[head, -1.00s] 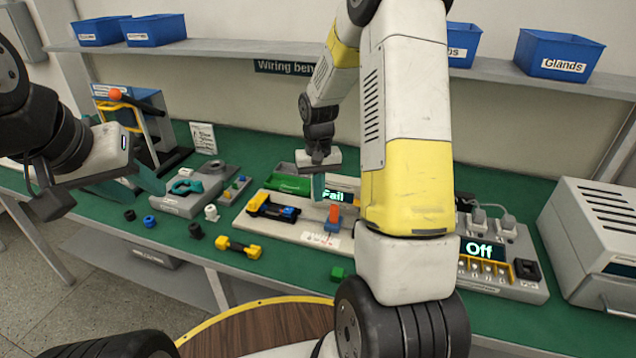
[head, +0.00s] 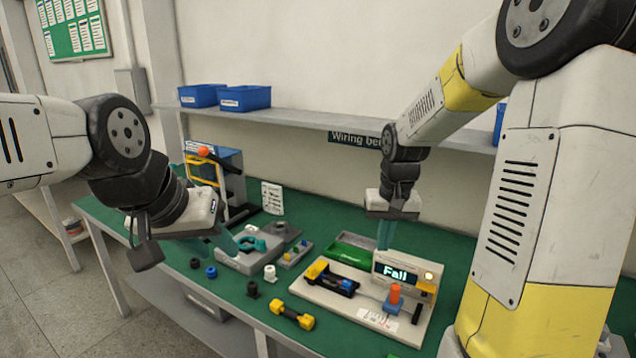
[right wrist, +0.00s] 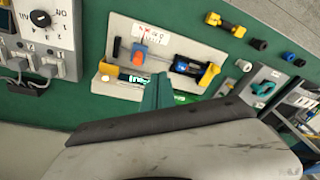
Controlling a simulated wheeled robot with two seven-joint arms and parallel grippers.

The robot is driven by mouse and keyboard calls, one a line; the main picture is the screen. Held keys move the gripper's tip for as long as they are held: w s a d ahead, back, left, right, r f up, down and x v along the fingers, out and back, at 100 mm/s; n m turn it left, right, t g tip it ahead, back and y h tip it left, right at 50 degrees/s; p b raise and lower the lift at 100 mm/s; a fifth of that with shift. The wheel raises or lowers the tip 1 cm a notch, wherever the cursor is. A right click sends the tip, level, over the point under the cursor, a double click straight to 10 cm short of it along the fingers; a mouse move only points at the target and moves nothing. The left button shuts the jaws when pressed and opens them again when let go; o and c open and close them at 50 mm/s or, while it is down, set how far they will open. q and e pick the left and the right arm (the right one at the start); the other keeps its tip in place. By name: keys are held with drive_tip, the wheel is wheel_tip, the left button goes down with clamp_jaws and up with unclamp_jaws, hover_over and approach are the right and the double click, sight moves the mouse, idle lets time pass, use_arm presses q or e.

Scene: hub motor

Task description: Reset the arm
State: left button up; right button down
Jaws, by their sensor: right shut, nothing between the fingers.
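My right gripper (head: 384,236) has its teal fingers shut and empty. It hangs pointing down behind the tester board (head: 330,301), just left of the display reading "Fail" (head: 396,272). In the right wrist view its fingers (right wrist: 158,92) point toward the board, overlapping its edge; their height above the bench is unclear. My left gripper (head: 212,238) hangs at the bench's left part, near a grey fixture with a teal clamp (head: 258,244). Its teal fingers look spread apart, with nothing seen between them.
A black part with yellow ends (head: 333,280) and an orange-and-blue piece (head: 393,298) are on the board. A yellow-black part (head: 292,314) lies in front. A green tray (head: 356,252) sits behind. A shelf (head: 320,120) with blue bins (head: 245,98) runs above. Small connectors stand left.

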drive_tip(key=s+a+r+t+y, duration=0.1)
drive_tip(key=s+a+r+t, duration=0.1)
drive_tip(key=s+r, duration=0.4)
drive_tip(key=s+a+r+n+t, duration=0.1)
drive_tip(key=s+r, duration=0.4)
drive_tip(key=s, duration=0.6)
drive_tip(key=shift+s+a+r+t+y, duration=0.25)
drive_tip(key=shift+a+r+t+y, duration=0.15)
drive_tip(key=shift+t, duration=0.3)
